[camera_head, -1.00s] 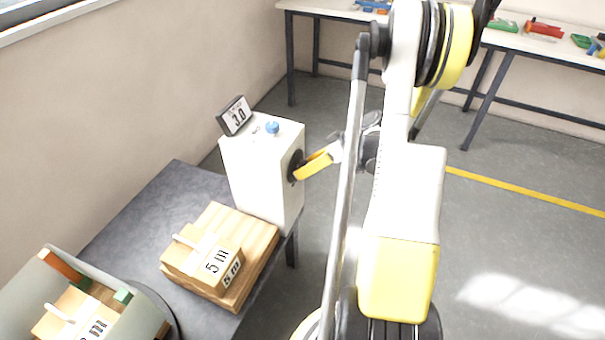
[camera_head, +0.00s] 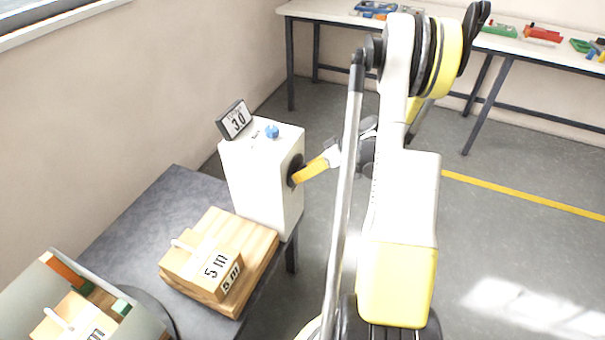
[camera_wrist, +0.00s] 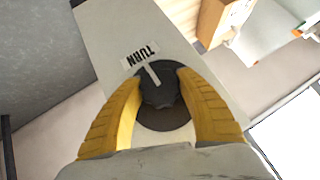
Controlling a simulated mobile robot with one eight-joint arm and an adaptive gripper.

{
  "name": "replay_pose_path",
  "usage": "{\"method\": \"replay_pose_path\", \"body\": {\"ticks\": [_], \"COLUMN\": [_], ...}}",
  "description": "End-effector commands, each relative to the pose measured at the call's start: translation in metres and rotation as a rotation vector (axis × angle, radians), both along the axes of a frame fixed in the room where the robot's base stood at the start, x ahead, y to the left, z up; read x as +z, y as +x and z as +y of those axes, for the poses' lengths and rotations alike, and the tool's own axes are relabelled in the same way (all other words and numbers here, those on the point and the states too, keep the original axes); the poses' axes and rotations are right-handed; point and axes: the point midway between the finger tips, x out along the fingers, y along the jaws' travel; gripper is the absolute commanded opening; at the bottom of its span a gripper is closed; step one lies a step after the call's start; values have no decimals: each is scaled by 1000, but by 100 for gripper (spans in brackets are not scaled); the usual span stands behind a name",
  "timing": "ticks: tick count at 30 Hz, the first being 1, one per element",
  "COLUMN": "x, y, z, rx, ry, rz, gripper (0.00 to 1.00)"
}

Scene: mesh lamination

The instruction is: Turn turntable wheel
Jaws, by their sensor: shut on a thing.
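The turntable wheel is a dark round knob (camera_wrist: 157,90) on the side of a white box (camera_head: 262,185). In the wrist view a white label reading TURN sits beside it, and a pale line marks the knob. My gripper (camera_head: 298,177) reaches the box's right side from the right. In the wrist view its two yellow fingers (camera_wrist: 158,96) are shut on the knob, one on each side. The turntable (camera_head: 160,305) is partly visible at the lower left, with dividers and a wooden block on it.
A wooden block marked 5 m (camera_head: 205,266) lies on boards on the grey table (camera_head: 150,215). A workbench with coloured parts (camera_head: 540,45) stands at the back.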

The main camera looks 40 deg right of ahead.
Motion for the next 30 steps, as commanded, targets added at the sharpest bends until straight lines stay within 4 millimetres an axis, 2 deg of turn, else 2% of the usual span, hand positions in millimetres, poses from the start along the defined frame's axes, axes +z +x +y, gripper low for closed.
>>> {"method": "replay_pose_path", "body": {"ticks": [18, 26, 27, 28, 29, 30], "x": [-1, 0, 0, 0, 0, 0], "y": [0, -1, -1, -1, -1, -1], "z": [0, 1, 1, 1, 0, 0], "rx": [0, 0, 0, 0, 0, 0], "ry": [194, 201, 201, 201, 201, 201], "rz": [82, 86, 86, 85, 85, 85], "gripper": [12, 12, 51, 61, 66, 66]}}
